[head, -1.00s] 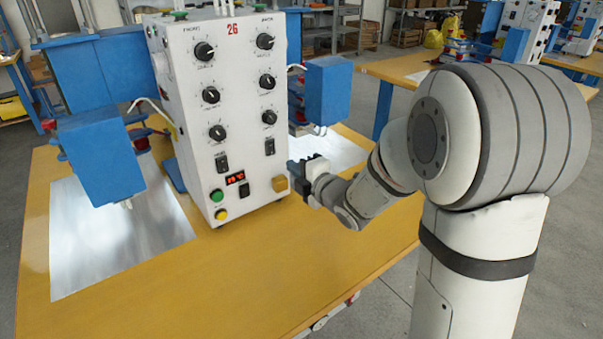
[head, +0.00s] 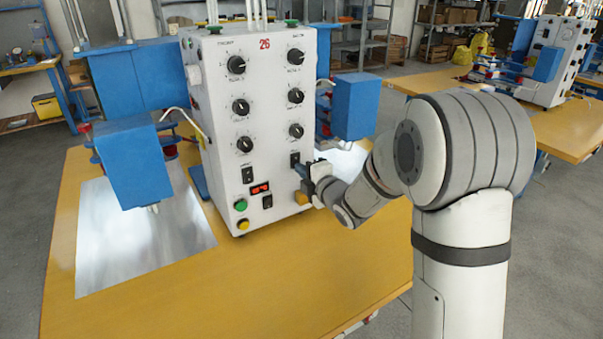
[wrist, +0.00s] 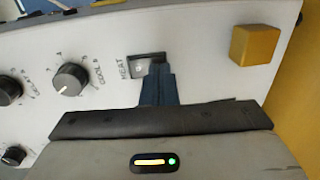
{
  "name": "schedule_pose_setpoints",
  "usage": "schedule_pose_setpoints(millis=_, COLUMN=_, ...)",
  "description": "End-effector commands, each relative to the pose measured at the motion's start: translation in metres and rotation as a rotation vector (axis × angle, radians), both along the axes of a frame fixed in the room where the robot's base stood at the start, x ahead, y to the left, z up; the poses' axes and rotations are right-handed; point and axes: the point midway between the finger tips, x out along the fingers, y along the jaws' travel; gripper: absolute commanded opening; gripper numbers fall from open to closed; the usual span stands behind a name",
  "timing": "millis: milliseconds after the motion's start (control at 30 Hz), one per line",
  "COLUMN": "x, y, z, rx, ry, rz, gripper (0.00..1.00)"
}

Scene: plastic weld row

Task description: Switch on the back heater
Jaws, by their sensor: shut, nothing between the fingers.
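The white control box (head: 255,130) has two columns of knobs, each with a black rocker switch below. The right column's rocker switch (head: 295,158) also shows in the wrist view (wrist: 141,66), in a dark recess beside the word HEAT. The left column's switch (head: 247,175) is clear of my arm. My gripper (head: 303,169) is shut and empty at the box's lower right. In the wrist view its dark fingertips (wrist: 157,72) overlap the right part of the HEAT switch. Contact cannot be told, and they hide part of the switch.
A yellow block (head: 301,198) sticks out just below my gripper. A red display (head: 260,188), another black switch (head: 267,201), a green button (head: 240,205) and a yellow button (head: 243,224) sit lower on the panel. A blue welding head (head: 355,105) stands at the right.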

Motion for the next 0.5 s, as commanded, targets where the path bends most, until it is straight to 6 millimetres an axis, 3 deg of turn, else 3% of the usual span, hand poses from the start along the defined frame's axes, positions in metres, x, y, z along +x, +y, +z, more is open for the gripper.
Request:
schedule_pose_setpoints(millis=167, x=0.0035, y=0.0026, z=-0.0102, rx=0.022, ry=-0.037, rz=0.000, gripper=0.00)
schedule_pose_setpoints(millis=233, x=0.0035, y=0.0025, z=-0.0018, rx=0.023, ry=-0.035, rz=0.000, gripper=0.00)
schedule_pose_setpoints(millis=500, x=-0.0002, y=-0.0005, z=-0.0047, rx=0.022, ry=-0.034, rz=0.000, gripper=0.00)
